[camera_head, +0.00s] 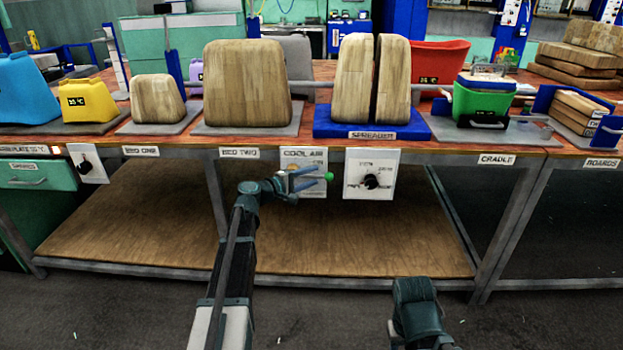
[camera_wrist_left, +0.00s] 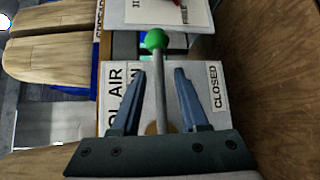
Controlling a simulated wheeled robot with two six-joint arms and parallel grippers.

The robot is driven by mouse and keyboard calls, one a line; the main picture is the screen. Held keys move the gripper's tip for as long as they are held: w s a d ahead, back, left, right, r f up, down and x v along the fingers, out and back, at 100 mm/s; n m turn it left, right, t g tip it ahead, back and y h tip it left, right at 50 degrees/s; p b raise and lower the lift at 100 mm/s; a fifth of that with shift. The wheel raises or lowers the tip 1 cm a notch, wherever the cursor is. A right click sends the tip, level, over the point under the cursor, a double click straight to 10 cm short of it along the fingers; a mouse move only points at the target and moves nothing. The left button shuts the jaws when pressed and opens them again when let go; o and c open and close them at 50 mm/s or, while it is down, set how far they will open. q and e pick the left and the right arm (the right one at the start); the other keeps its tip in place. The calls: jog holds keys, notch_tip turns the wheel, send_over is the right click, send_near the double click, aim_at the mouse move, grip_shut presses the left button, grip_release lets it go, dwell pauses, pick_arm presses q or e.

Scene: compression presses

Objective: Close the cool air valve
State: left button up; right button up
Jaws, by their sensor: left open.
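The cool air valve is a grey lever (camera_wrist_left: 168,92) with a green ball knob (camera_head: 329,176) on a white panel (camera_head: 318,156) labelled COOL AIR. The panel hangs under the table's front edge. In the head view the lever points right, about level. In the left wrist view, which shows the panel turned sideways, a CLOSED label (camera_wrist_left: 215,85) is right of the lever. My left gripper (camera_head: 308,179) is open at the panel. Its fingers (camera_wrist_left: 163,88) stand on either side of the lever shaft, with gaps showing; the knob sticks out past them. My right gripper's fingers are not visible.
A second panel with a black knob (camera_head: 371,181) hangs just right of the valve. Above stand wooden blocks on the blue SPREADER base (camera_head: 373,131). A wooden lower shelf (camera_head: 340,245) lies below. My right arm is at bottom right, apart from the table.

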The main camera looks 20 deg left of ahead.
pick_arm(q)
jog(key=shift+w+d, duration=0.15)
jog(key=shift+w, duration=0.05)
grip_shut()
dwell(1.4)
